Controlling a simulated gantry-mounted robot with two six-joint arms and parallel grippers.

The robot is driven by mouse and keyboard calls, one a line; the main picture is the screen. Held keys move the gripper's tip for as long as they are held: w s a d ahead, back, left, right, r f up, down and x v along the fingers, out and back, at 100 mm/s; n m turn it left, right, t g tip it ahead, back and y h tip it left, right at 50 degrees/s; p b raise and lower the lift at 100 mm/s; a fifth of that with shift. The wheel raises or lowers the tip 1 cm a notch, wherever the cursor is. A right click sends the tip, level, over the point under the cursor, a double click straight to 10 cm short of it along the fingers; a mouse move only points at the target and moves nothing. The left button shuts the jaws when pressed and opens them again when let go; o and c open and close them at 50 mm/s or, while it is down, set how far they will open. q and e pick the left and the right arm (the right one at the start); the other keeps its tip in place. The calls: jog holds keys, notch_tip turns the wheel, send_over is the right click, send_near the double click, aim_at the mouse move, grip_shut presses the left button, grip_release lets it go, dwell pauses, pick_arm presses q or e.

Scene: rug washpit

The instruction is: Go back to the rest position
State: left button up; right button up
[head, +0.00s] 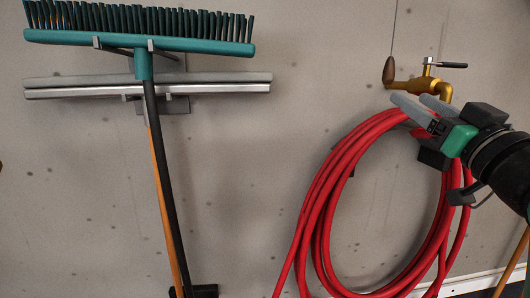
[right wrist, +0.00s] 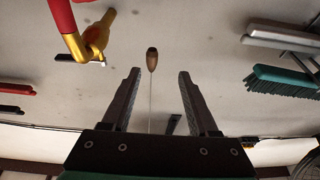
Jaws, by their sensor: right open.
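My right gripper (head: 414,102) is at the upper right in the head view, in front of the red hose and just below the brass tap. Its two grey fingers are apart, with nothing between them. In the right wrist view its open fingers (right wrist: 160,76) point to the wall. A small wooden pull knob (head: 389,71) hangs on a thin cord above and left of the fingertips. It also shows in the right wrist view (right wrist: 152,59), past the gap between the fingertips and apart from them. My left gripper is not in view.
A coiled red hose (head: 327,190) hangs on the wall below the brass tap (head: 410,86). A green broom (head: 143,66) and a metal-bladed squeegee (head: 60,88) hang on the left. The wall between broom and hose is clear.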

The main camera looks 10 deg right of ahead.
jog(key=s+a+f+n+t+y+p, duration=0.1)
jog(key=s+a+f+y, duration=0.15)
jog(key=a, duration=0.35)
jog(key=s+a+f+n+y, duration=0.1)
jog(key=s+a+f, duration=0.2)
jog(key=a, duration=0.4)
jog(key=s+r+t, duration=0.2)
jog(key=s, duration=0.5)
jog(key=s+r+m+t+h, duration=0.1)
jog(key=s+t, duration=0.1)
jog(key=s, duration=0.5)
jog(key=shift+s+d+r+t, duration=0.15)
jog(key=shift+r+t, duration=0.15)
jog(key=shift+r, duration=0.05)
jog(key=shift+h, duration=0.25)
